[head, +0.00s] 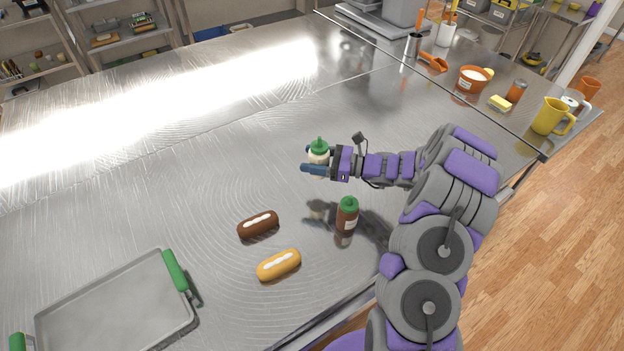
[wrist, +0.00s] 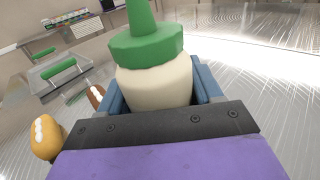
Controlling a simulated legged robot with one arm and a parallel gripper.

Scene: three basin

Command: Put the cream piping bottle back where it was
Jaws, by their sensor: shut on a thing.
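The cream piping bottle (head: 318,153) has a pale body and a green cap with a nozzle. My gripper (head: 314,163) is shut on it and holds it upright above the steel table. In the wrist view the bottle (wrist: 155,82) fills the middle, between the blue fingers. Its lower part is hidden by the gripper. A second bottle (head: 347,216), brown with a green cap, stands on the table below and right of my gripper in the head view. A dark eclair (head: 258,225) and a golden eclair (head: 278,265), each with white cream on top, lie left of it.
A grey tray (head: 110,312) with green handles lies at the front left. A yellow jug (head: 551,117), an orange bowl (head: 474,80) and other kitchen things stand at the right end. The steel table (head: 180,190) is clear left of my gripper.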

